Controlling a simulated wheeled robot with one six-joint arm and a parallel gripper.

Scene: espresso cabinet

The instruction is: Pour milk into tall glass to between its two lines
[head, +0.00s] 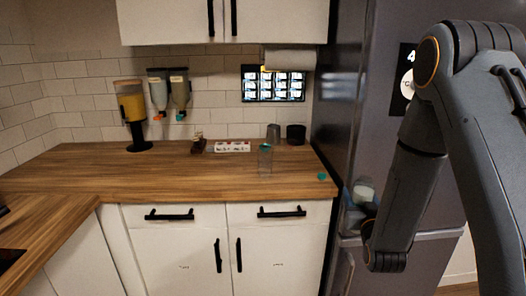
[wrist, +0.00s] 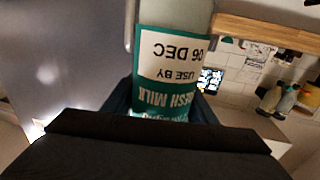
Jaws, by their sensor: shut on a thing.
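My gripper (head: 360,212) is in front of the dark fridge, right of the counter, at about counter height. It is shut on a milk bottle (wrist: 168,95) with a green and white label reading "FRESH MILK" and "USE BY 06 DEC", upside down in the wrist view. The bottle's pale upper part (head: 364,192) shows in the head view. Its milk level cannot be seen. The tall glass (head: 265,160) stands upright on the wooden counter, clear and seemingly empty; its two lines are too small to make out. The bottle is well apart from the glass, to its right.
A small teal cap (head: 322,176) lies near the counter's right end. A juice dispenser (head: 132,112) stands left. The front counter (head: 180,180) is clear.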

